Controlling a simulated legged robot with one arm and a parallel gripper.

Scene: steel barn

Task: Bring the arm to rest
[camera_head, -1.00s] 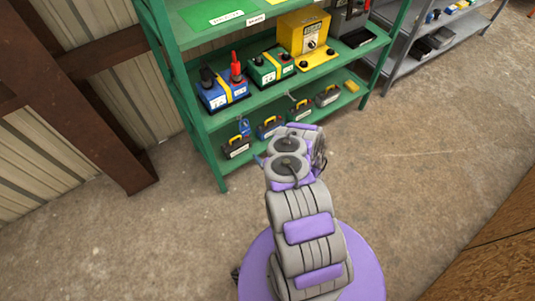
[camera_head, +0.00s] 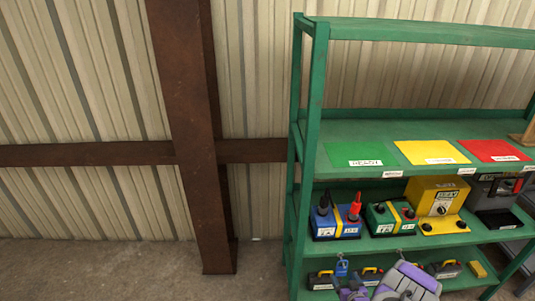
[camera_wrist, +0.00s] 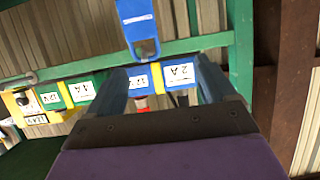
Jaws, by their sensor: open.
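My arm (camera_head: 408,280) shows at the bottom edge of the head view, in grey and purple, in front of the lowest visible shelf. Its lower links are cut off by the frame. My gripper (camera_wrist: 163,75) is open in the wrist view, with blue-grey fingers spread apart at left and right and nothing seen held between them. Beyond the gap is a blue battery unit with a yellow strap (camera_wrist: 168,78) and white labels, upside down in this view. A blue tag-like piece with a white label (camera_wrist: 138,25) shows above the gap; its contact with the fingers cannot be told.
A green shelf rack (camera_head: 405,183) holds several battery units, including a yellow one (camera_head: 436,203). Green, yellow and red sheets (camera_head: 490,150) lie on its upper shelf. A brown steel post (camera_head: 190,120) stands left of it. Bare floor (camera_head: 100,270) lies at lower left.

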